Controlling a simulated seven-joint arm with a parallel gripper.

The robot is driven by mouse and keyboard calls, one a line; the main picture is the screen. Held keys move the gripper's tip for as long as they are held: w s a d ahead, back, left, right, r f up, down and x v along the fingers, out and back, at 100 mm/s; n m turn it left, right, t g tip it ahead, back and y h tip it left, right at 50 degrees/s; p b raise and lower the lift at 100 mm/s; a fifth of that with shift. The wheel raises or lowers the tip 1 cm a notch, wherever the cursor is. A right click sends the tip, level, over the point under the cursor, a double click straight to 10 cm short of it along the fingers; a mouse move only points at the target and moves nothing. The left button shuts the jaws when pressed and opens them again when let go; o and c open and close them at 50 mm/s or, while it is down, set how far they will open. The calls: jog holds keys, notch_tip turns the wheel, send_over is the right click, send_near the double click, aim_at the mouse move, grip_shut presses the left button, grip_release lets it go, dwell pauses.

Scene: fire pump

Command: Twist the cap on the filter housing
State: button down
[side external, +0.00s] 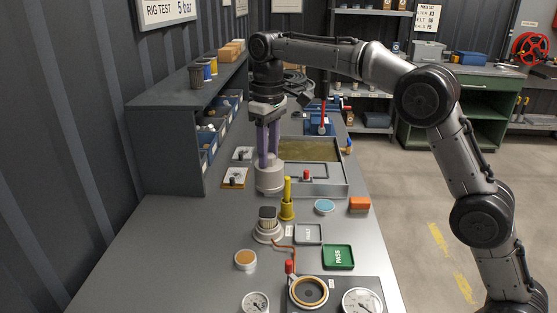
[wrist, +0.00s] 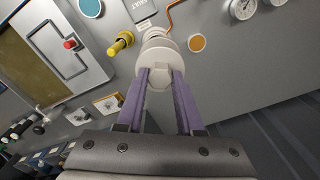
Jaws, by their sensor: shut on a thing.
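My gripper (side external: 269,160) points down, with its two purple fingers closed on the top of a pale off-white cylindrical housing cap (side external: 270,180). In the wrist view the fingertips (wrist: 160,74) grip both sides of the cap's faceted knob (wrist: 158,78). Its wider round body shows beyond the knob. The cap's underside is hidden, so I cannot tell whether it rests on something or hangs clear. A filter with a dark top and pale ribbed side (side external: 267,217) stands on a white round base (side external: 266,235) in front of it.
A yellow post (side external: 287,190) stands close right of the cap. Blue disc (side external: 324,207), orange block (side external: 359,204), green PASS plate (side external: 338,257) and gauges (side external: 362,301) occupy the bench. The left front bench is clear.

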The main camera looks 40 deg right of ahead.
jog(key=shift+w+d+f, duration=0.15)
jog(key=shift+w+d, duration=0.1)
jog(key=shift+w, duration=0.6)
jog(key=shift+s+f, duration=0.1)
jog(key=shift+f, duration=5.8)
jog(key=shift+f, duration=0.65)
jog(key=m, duration=0.5)
jog(key=m, duration=0.5)
jog(key=m, duration=0.5)
